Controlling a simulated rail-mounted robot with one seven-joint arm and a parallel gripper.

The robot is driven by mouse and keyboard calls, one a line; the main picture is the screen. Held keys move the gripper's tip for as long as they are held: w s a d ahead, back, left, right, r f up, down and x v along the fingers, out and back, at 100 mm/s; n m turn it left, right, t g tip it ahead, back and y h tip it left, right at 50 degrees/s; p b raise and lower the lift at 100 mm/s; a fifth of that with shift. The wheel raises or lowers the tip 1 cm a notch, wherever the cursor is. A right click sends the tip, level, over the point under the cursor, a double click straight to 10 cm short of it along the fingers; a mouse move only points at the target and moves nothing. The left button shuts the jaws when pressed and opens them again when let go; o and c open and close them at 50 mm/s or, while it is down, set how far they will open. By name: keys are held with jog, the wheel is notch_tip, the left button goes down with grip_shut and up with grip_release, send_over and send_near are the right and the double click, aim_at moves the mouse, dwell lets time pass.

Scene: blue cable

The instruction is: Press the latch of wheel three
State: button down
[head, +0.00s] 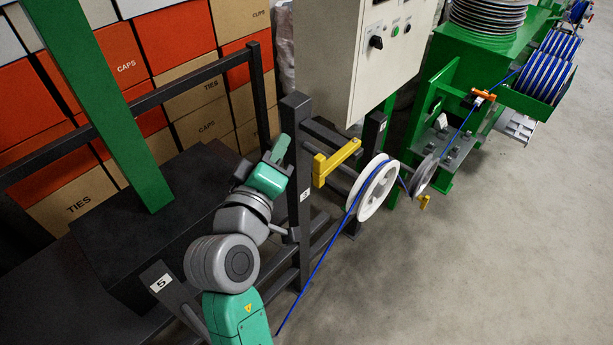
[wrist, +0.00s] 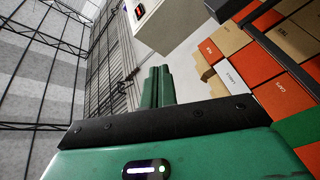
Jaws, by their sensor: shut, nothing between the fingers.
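A white wheel (head: 375,190) with blue cable (head: 318,264) around it stands at the middle of the head view. A yellow latch-like arm (head: 335,162) sticks out between this wheel and a dark post (head: 298,225) with a small number plate that looks like 3. I cannot tell for sure which wheel is number three. My gripper (wrist: 160,72) shows in the wrist view with its green fingers together and nothing between them. In the head view the end of my arm is left of the post, apart from the yellow arm. The wrist view shows no wheel or latch.
A control cabinet (head: 345,60) hangs above the yellow arm. Stacked boxes (head: 125,65) stand behind a dark rail (head: 150,105). A smaller grey wheel (head: 421,174) and green machinery (head: 485,75) lie beyond. The floor (head: 490,270) at right is clear.

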notch_tip(320, 180, down, 13)
jog(key=w+a+n+g+h+b, duration=0.1)
jog(key=w+a+n, duration=0.1)
jog(key=n, duration=0.3)
jog(key=shift+a+r+h+b, duration=0.15)
jog(key=shift+a+h+b, duration=0.1)
jog(key=shift+h+b, duration=0.05)
jog(key=shift+w, duration=0.1)
jog(key=w+d+p, duration=0.3)
jog(key=w+d, duration=0.3)
jog(key=d, duration=0.1)
jog(key=shift+d, duration=0.1)
